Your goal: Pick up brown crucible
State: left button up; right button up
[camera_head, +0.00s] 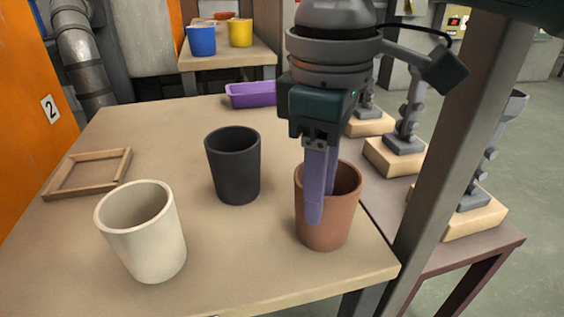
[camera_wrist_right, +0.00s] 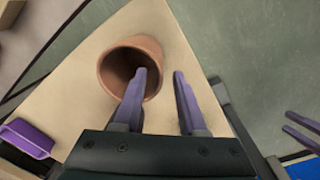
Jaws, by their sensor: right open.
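The brown crucible (camera_head: 318,232) stands upright at the table's front right corner. My right gripper (camera_head: 317,190) points down at it from above, with its purple fingers covering part of its rim and front. In the right wrist view the open fingers (camera_wrist_right: 160,82) are apart and empty. One fingertip overlaps the mouth of the crucible (camera_wrist_right: 112,72), and the other lies just right of its rim. I cannot tell whether either finger touches it. My left gripper (camera_wrist_right: 303,130) shows only in the wrist view, at the right edge, fingers apart and empty.
A black crucible (camera_head: 232,168) and a cream crucible (camera_head: 150,245) stand left of the brown one. A wooden frame (camera_head: 90,185) lies at the left, a purple tray (camera_head: 250,95) at the back. A grey post (camera_head: 450,130) rises close on the right.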

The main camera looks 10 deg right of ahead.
aim_at(315, 244)
notch_tip(315, 244, down, 5)
jog(key=shift+r+b, duration=0.1)
jog(key=shift+b, duration=0.95)
jog(key=shift+r, duration=0.1)
grip_shut()
jog(key=shift+w, duration=0.1)
